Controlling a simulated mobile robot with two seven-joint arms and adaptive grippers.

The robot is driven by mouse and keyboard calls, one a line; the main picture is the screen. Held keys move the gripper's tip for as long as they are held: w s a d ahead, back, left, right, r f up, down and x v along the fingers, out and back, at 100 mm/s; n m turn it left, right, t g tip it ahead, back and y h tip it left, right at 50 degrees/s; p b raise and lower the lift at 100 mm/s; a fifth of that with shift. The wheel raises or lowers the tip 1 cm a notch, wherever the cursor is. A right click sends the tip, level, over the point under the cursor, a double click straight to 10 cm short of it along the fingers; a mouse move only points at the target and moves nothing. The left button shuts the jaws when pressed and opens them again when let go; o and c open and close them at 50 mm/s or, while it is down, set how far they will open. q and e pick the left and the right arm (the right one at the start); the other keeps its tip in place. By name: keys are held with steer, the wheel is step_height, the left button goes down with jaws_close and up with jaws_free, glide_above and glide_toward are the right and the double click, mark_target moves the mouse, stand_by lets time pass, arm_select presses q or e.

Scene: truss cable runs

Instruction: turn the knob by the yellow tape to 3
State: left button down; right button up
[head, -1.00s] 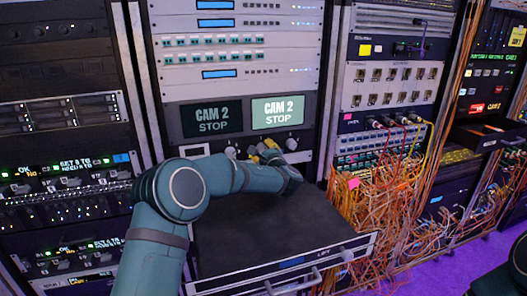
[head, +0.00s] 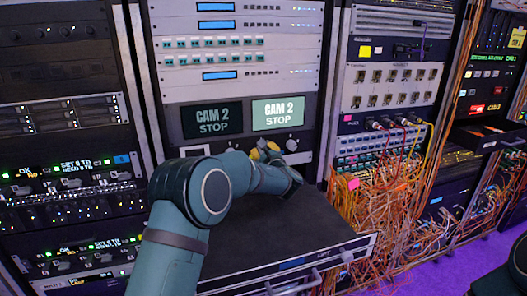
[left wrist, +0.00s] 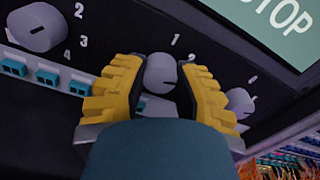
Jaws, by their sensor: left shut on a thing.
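My left gripper (head: 265,149) reaches the panel below the two CAM 2 STOP screens. In the left wrist view its yellow fingers (left wrist: 162,85) stand on either side of a round grey knob (left wrist: 160,74) and are shut on it. The numbers 1 and 2 show above this knob; its other numbers are hidden by the fingers. A second knob (left wrist: 37,27) with 2, 3 and 4 beside it is at the upper left, and a third knob (left wrist: 240,102) is at the right. I cannot make out yellow tape beside the held knob. My right gripper is not in view.
A black drawer unit (head: 265,240) juts out below the panel, under my left forearm. Loose orange cables (head: 375,215) hang from the rack at the right. A yellow label (head: 365,51) is on that rack. Teal connectors (left wrist: 75,86) line the panel below the knobs.

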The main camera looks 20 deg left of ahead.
arm_select(q)
steer(key=m+p, duration=0.2)
steer(key=m, duration=0.3)
steer(key=shift+f, duration=0.15)
stand_by(0.3)
steer(key=c, duration=0.6)
jaws_free()
steer(key=v, duration=1.2)
